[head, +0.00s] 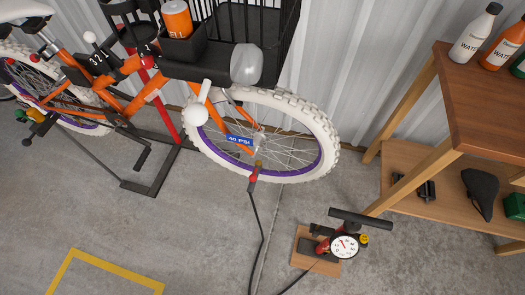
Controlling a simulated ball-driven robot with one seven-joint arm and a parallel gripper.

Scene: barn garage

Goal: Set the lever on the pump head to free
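The pump head (253,181) is a small red piece at the bottom of the bike's front wheel (325,150), on or beside the rim. A short brownish part, possibly its lever (258,167), points up from it; it is too small to tell its setting. A black hose (259,228) runs down from the pump head along the floor. The floor pump (318,247) stands on a wooden base, with a black handle and a round white gauge (344,246). My gripper is not in view.
The orange bike is held on a black floor stand (152,180). A blue "40 PSI" tag (240,140) hangs at the front wheel. A wooden shelf table (470,75) with bottles stands at right. Concrete floor is open in front, with a yellow outline (110,258) at left.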

